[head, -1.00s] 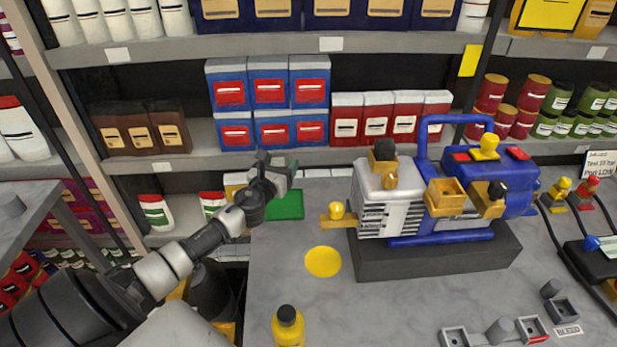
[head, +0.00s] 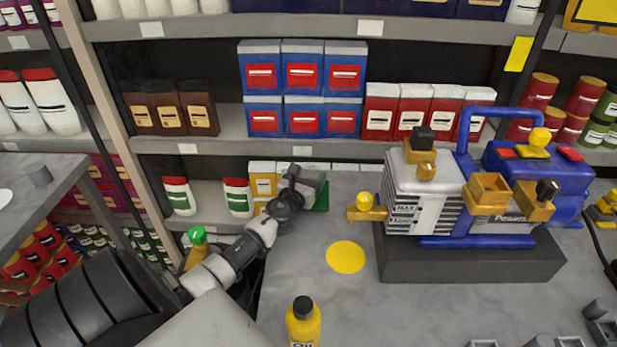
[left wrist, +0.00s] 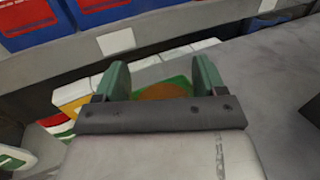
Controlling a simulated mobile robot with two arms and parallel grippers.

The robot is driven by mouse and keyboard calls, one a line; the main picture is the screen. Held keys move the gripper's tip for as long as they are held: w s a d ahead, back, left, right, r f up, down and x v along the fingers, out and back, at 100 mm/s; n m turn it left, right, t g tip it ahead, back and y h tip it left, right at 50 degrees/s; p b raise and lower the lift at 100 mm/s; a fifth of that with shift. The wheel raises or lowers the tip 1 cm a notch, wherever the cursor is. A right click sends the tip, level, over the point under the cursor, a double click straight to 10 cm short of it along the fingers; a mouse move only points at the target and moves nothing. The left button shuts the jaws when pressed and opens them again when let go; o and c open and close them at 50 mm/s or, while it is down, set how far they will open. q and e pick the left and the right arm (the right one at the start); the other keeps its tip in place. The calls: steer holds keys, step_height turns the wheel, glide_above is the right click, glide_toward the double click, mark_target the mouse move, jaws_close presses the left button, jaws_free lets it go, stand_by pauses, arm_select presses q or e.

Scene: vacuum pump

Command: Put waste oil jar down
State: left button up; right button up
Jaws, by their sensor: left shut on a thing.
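My left gripper (head: 312,186) is over the green square (head: 322,203) at the far left corner of the grey bench. In the left wrist view, its two green fingers (left wrist: 160,82) stand apart with a round brown-orange thing (left wrist: 165,91) between them, which I take to be the waste oil jar. The green square (left wrist: 178,81) shows around it. The gripper hides the jar in the head view. Whether its base touches the square, I cannot tell. My right gripper is out of view.
A blue and grey vacuum pump (head: 470,190) stands on a dark base to the right. A yellow disc (head: 346,257) and a yellow oil bottle (head: 303,327) are on the bench nearer me. Shelves with boxes (head: 302,118) stand close behind the gripper.

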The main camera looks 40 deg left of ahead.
arm_select(q)
steer(key=shift+f+b, duration=0.15)
steer(key=shift+b, duration=0.15)
steer(key=o, duration=1)
steer(key=shift+r, duration=0.2)
steer(key=shift+s+d+p, duration=0.1)
steer(key=shift+s+p, duration=0.1)
steer(key=shift+p, duration=0.2)
steer(key=v, duration=1.1)
steer(key=shift+s+r+p, duration=0.1)
steer(key=shift+s+p, duration=0.2)
steer(key=shift+p, duration=0.05)
